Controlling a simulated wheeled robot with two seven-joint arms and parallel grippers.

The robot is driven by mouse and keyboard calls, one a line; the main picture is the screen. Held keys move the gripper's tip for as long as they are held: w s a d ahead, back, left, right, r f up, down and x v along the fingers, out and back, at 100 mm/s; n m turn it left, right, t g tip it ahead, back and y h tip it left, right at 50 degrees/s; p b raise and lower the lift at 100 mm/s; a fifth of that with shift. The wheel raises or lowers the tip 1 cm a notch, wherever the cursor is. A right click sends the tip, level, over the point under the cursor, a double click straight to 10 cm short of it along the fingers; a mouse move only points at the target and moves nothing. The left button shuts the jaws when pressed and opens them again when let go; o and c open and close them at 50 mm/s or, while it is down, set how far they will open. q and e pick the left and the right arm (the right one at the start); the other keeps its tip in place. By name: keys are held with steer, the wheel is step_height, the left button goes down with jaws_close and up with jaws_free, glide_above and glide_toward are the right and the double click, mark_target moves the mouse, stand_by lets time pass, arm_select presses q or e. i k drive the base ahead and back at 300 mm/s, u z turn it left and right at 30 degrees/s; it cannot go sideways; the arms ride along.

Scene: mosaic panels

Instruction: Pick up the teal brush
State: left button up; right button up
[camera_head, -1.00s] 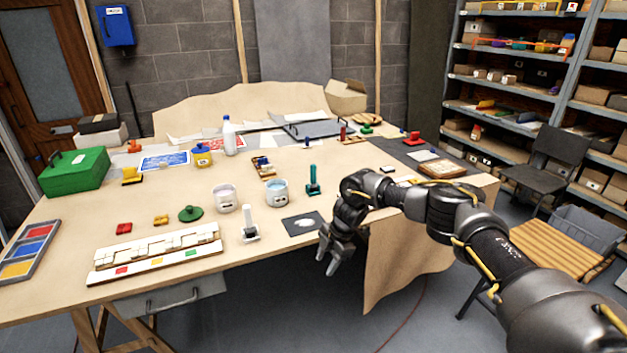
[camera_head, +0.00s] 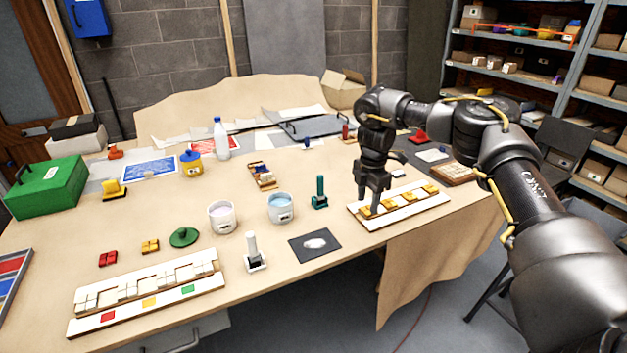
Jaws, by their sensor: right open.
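The teal brush (camera_head: 320,188) stands upright on the table (camera_head: 240,315), with a tall handle on a small dark base. It is right of the cup of blue liquid (camera_head: 281,209), and nothing hides it. My right gripper (camera_head: 372,208) points down over the left part of a white board with yellow pieces (camera_head: 410,208). It is open and lies to the right of the brush, apart from it. I cannot tell whether its fingertips touch the board. My left gripper is not in view.
A white brush (camera_head: 254,253) and a dark card with a white patch (camera_head: 315,244) are in front of the teal brush. A cup of pale liquid (camera_head: 221,216) stands left. A long white tile panel (camera_head: 150,285) is at the front left.

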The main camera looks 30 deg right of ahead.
mark_target(320, 196)
steer(key=i, duration=0.9)
